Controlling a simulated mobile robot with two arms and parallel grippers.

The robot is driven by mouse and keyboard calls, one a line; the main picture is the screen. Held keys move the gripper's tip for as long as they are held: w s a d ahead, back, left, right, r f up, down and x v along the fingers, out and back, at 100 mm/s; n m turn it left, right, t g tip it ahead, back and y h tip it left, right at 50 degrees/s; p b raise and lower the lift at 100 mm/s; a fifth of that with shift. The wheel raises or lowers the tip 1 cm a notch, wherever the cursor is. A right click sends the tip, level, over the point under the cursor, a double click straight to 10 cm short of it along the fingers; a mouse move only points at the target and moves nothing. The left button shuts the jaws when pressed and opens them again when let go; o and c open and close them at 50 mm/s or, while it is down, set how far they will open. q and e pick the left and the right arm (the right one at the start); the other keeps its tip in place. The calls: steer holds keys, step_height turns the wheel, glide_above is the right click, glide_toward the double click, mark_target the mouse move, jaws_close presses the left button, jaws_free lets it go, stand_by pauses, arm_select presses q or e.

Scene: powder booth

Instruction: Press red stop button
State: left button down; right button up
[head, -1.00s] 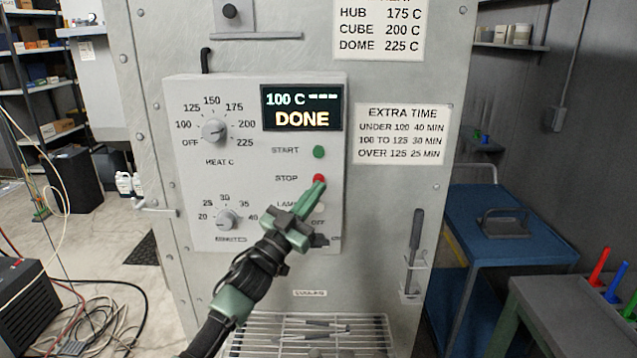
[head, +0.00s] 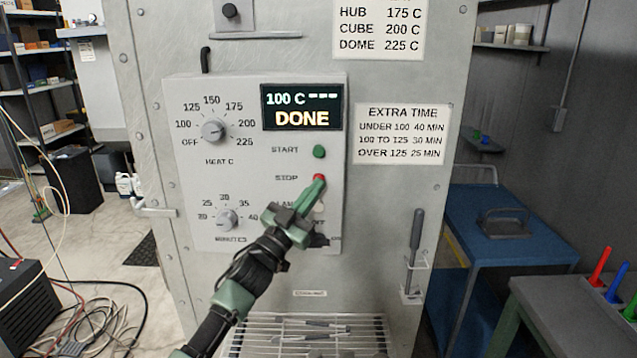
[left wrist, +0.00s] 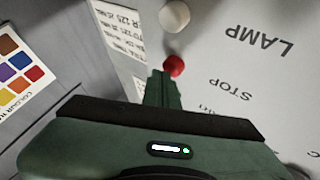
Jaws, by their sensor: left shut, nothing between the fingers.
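The red stop button (head: 319,177) is on the grey control panel (head: 180,150), beside the word STOP. My left gripper (head: 320,183) is shut and empty, and its tips are at the button, covering its lower part in the head view. In the left wrist view the red button (left wrist: 174,65) shows just beyond the tips of the left gripper (left wrist: 165,75). I cannot tell whether the tips touch it. The display (head: 302,107) reads 100 C and DONE. My right gripper is not in view.
The green start button (head: 319,152) is just above the stop button. The pale lamp button (left wrist: 174,15) is just below it on the panel. A wire rack (head: 270,338) juts out below. A blue cart (head: 500,220) stands at the right.

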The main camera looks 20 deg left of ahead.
arm_select(q)
steer(key=shift+w, duration=0.2)
stand_by(0.6)
steer(key=shift+s+d+p, duration=0.15)
steer(key=shift+s+p, duration=0.25)
steer(key=shift+s, duration=0.45)
steer(key=s+p, duration=0.1)
steer(key=s, duration=0.1)
steer(key=s+d+p, duration=0.1)
steer(key=s, duration=0.1)
steer(key=shift+s+d, duration=0.2)
steer(key=shift+s, duration=0.15)
